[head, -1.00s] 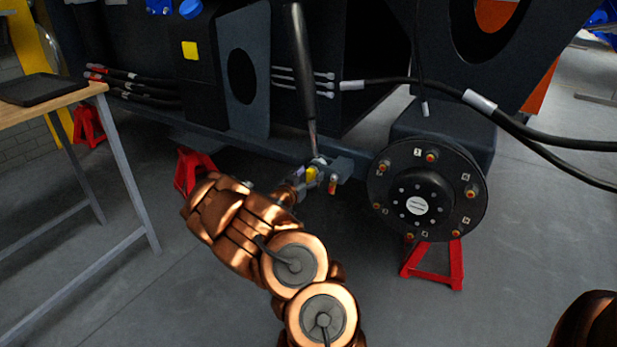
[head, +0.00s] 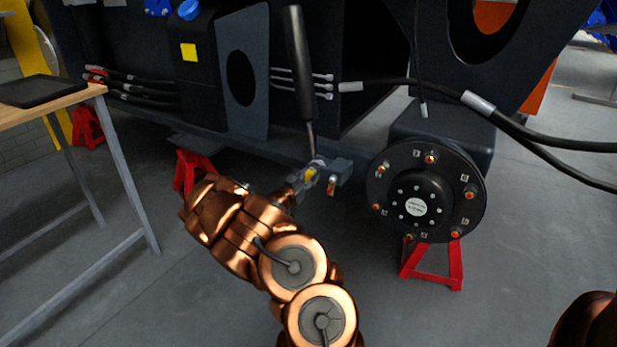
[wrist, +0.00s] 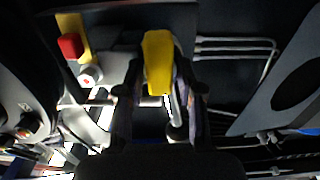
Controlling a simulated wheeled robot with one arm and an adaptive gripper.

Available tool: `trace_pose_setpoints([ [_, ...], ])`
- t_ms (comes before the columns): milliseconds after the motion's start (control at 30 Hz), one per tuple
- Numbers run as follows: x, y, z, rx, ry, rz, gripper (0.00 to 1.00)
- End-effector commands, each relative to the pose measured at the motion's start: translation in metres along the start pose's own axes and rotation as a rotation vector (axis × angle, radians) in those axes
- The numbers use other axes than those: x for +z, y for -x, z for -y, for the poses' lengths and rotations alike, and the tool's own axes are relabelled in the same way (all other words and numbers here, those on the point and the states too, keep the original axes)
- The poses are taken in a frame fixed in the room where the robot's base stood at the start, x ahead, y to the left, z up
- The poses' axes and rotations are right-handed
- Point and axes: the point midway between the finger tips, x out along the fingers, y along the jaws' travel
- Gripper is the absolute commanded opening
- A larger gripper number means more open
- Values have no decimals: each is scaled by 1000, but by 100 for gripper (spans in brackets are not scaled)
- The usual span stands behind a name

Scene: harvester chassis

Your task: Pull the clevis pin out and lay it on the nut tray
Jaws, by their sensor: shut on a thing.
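My gripper (head: 299,183) is at the bracket (head: 342,168) under the foot of the dark strut (head: 299,65). In the wrist view, its two fingers stand on either side of a yellow piece (wrist: 158,62), which I take as the clevis pin's grip; it also shows in the head view (head: 310,174). The gripper is shut on it. The fingers hide the pin's shank, so I cannot tell how far it sits in the bracket. A black tray (head: 42,89), likely the nut tray, lies on the wooden table at the left.
The wheel hub (head: 410,205) with studs is right of the bracket. Red stands (head: 432,265) are under the chassis. Black hoses (head: 540,138) cross at right.

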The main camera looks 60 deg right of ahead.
Motion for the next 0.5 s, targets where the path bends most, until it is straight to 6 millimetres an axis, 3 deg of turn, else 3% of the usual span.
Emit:
trace_pose_setpoints([
  [500, 0, 21, 0, -1, 2, 1, 0],
])
